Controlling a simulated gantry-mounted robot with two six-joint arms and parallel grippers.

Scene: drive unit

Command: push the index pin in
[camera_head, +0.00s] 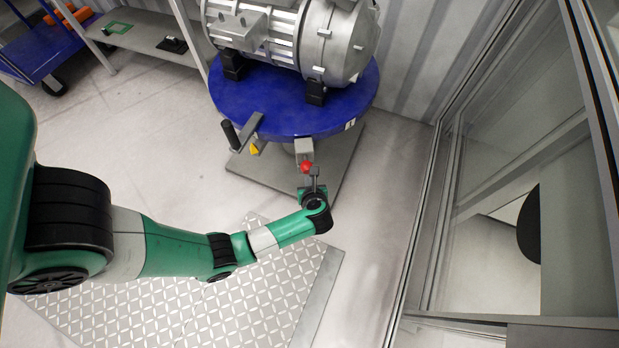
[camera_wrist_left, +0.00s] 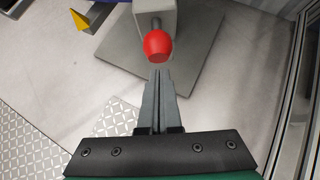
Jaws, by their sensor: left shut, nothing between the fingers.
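The index pin (camera_head: 306,167) has a red knob and sticks out of a grey block under the edge of the blue round turntable (camera_head: 290,118). In the left wrist view the red knob of the pin (camera_wrist_left: 157,46) shows at top centre, with a short dark shaft running into the block. My left gripper (camera_head: 312,178) is at the knob, its fingers pointing at it. In the left wrist view the fingers of my left gripper (camera_wrist_left: 161,76) are shut and empty, with their tips just below the knob. I cannot tell whether they touch it. My right gripper is not in view.
A grey motor unit (camera_head: 290,35) stands on the turntable. A crank handle (camera_head: 240,132) juts from its left front edge. A grey base plate (camera_head: 340,165) lies below. A glazed frame (camera_head: 440,190) stands at right.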

